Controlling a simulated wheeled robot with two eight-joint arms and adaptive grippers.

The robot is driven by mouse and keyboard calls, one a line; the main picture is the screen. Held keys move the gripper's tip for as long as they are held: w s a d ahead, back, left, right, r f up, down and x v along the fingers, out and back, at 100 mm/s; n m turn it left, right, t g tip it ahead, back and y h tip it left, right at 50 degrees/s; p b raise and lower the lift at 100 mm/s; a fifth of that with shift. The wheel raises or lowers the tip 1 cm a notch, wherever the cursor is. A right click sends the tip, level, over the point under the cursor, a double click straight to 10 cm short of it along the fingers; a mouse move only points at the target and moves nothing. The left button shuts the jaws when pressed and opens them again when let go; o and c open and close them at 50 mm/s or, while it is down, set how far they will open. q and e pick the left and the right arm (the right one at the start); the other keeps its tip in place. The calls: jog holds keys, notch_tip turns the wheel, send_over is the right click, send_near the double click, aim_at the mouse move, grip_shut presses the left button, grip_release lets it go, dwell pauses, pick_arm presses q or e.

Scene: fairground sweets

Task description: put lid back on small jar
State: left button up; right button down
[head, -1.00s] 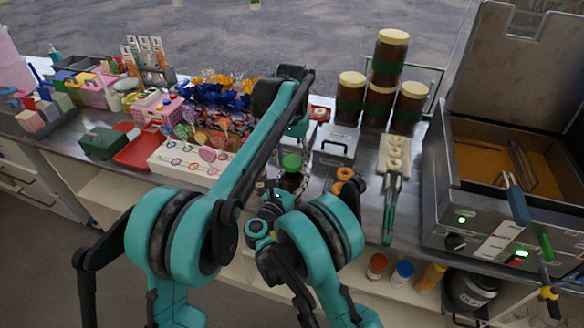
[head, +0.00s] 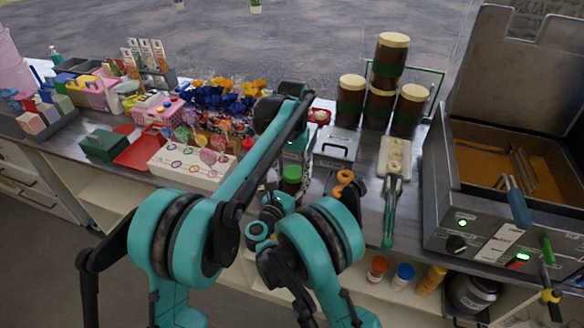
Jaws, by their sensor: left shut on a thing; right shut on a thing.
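The small jar (head: 290,187), dark and brownish, is upright near the front edge of the counter, in the middle of the head view. The green lid (head: 292,173) is right at the top of the jar, with no clear gap between them. Whether it is fully seated is too small to tell. My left gripper (head: 293,160) comes down from above and is shut on the lid; its fingers are partly hidden by the arm. My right gripper (head: 283,197) is low beside the jar and shut on it, its fingers mostly hidden.
A grey metal box (head: 336,148) and a white tray with rings (head: 394,170) stand to the right. Large dark jars with cream lids (head: 393,40) are stacked behind. A fryer (head: 490,215) fills the far right. A white lollipop stand (head: 185,172) is on the left.

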pick_arm(q)
jog(key=shift+f, duration=0.75)
dwell(0.5)
jog(key=m, duration=0.4)
jog(key=shift+w+a, duration=0.15)
jog(key=shift+a, duration=0.05)
jog(key=m, duration=0.4)
jog(key=shift+w+a+m, duration=0.1)
jog(key=shift+w+m, duration=0.05)
jog(key=shift+m, duration=0.15)
jog(key=m, duration=0.7)
jog(key=shift+w, duration=0.3)
jog(key=m, duration=0.5)
jog(key=shift+w, duration=0.2)
jog(key=m, duration=0.7)
jog(key=shift+w+d, duration=0.25)
jog(key=m, duration=0.6)
jog(key=shift+d+f, duration=0.1)
jog(key=shift+d, duration=0.15)
jog(key=o, duration=0.8)
jog(key=shift+c, duration=0.2)
